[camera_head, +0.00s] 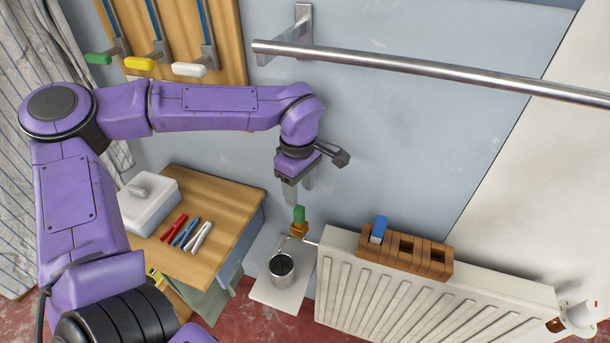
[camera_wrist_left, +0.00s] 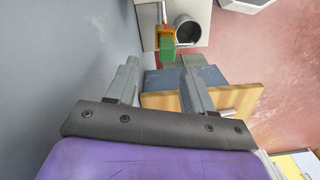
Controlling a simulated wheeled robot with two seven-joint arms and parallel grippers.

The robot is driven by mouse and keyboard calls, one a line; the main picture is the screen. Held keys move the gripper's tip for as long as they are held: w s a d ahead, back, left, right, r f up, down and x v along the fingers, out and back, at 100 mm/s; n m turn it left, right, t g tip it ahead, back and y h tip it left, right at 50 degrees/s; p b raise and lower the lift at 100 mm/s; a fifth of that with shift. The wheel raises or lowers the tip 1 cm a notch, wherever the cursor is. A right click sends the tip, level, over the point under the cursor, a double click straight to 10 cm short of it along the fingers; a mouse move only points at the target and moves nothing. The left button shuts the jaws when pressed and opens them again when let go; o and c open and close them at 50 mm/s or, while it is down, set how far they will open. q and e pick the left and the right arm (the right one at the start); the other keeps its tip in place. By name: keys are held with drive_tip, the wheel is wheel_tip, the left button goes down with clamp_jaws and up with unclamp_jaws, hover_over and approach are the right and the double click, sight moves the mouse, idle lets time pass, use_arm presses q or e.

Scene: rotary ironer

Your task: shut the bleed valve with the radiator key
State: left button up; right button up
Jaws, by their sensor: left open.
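A green-handled key (camera_head: 299,214) stands upright on a brass fitting (camera_head: 299,230) beside the radiator's left end, apparently the bleed valve. Whether the key is fully seated cannot be told. My left gripper (camera_head: 297,193) is open and empty, pointing down just above the green handle. In the left wrist view the green handle (camera_wrist_left: 167,48) shows beyond and between the spread fingertips, with no visible contact. A metal cup (camera_head: 282,268) stands below the fitting and also shows in the left wrist view (camera_wrist_left: 188,30). My right gripper is not in view.
The white radiator (camera_head: 420,290) carries a wooden slotted block (camera_head: 436,262) holding a blue piece (camera_head: 379,228). The cup stands on a pale shelf (camera_head: 262,290). A wooden table (camera_head: 230,200) at left holds a white box (camera_head: 150,203) and coloured pens (camera_head: 187,234). A metal rail (camera_head: 430,70) crosses above.

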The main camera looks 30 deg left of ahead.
sight(298, 208)
use_arm(q)
drive_tip(key=s+f, duration=0.2)
drive_tip(key=f, duration=0.1)
drive_tip(key=shift+d+f, duration=0.1)
drive_tip(key=shift+f, duration=0.1)
drive_tip(key=f, duration=0.2)
drive_tip(key=w+f, duration=0.1)
drive_tip(key=f, duration=0.1)
drive_tip(key=shift+w+d+f, duration=0.1)
drive_tip(key=shift+w+f, duration=0.1)
drive_tip(key=shift+f, duration=0.1)
drive_tip(key=shift+s+r, duration=0.1)
drive_tip(key=shift+s, duration=0.2)
drive_tip(key=shift+w, duration=0.1)
clamp_jaws()
drive_tip(key=shift+r+m+p, duration=0.1)
drive_tip(key=shift+m+p, duration=1.7)
drive_tip(key=shift+p, duration=0.65)
drive_tip(key=shift+m+p, duration=2.3)
drive_tip(key=shift+p, duration=0.55)
drive_tip(key=shift+m+p, duration=2.3)
drive_tip(key=shift+p, duration=0.05)
drive_tip(key=shift+m+p, duration=1.8)
drive_tip(key=shift+m, duration=0.4)
drive_tip(key=shift+o, duration=0.4)
unclamp_jaws()
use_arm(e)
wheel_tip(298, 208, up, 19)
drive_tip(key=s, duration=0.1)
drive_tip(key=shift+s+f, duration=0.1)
